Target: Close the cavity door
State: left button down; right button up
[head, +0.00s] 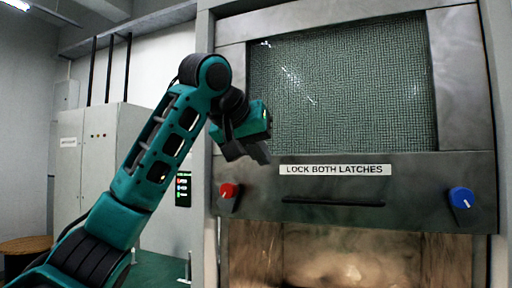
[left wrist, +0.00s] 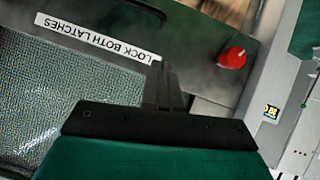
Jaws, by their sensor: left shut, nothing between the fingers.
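The cavity door (head: 250,173) is a grey metal panel with a mesh window (head: 345,85), a label reading "LOCK BOTH LATCHES" and a dark horizontal slot or handle (head: 333,203). A red latch knob (head: 228,190) sits at its lower left and a blue latch knob (head: 461,198) at its lower right. Below the door's lower edge a lit, brownish cavity (head: 350,255) shows. My left gripper (head: 257,155) is in front of the door's left part, above the red knob. In the left wrist view its fingers (left wrist: 160,85) are together and empty, near the label. I cannot tell whether they touch the door. My right gripper is not in view.
A grey cabinet (head: 92,165) stands at the left against the wall. A small panel with coloured lights (head: 183,188) is beside the machine. A round wooden top (head: 25,245) is at the lower left. The space in front of the door's right half is clear.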

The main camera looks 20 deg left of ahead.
pick_arm(q)
jog(key=shift+w+d+f+p, duration=0.1)
jog(key=shift+w+d+f, duration=0.15)
jog(key=shift+w+f, duration=0.8)
jog(key=shift+w+d+f+p, duration=0.2)
jog(key=shift+w+f, duration=0.5)
jog(key=shift+f, duration=0.5)
jog(key=shift+w+d+f+p, duration=0.1)
jog(key=shift+w+d+f, duration=0.2)
jog(key=shift+w+f, duration=0.75)
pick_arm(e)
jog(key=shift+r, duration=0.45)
pick_arm(q)
jog(key=shift+s+f, duration=0.15)
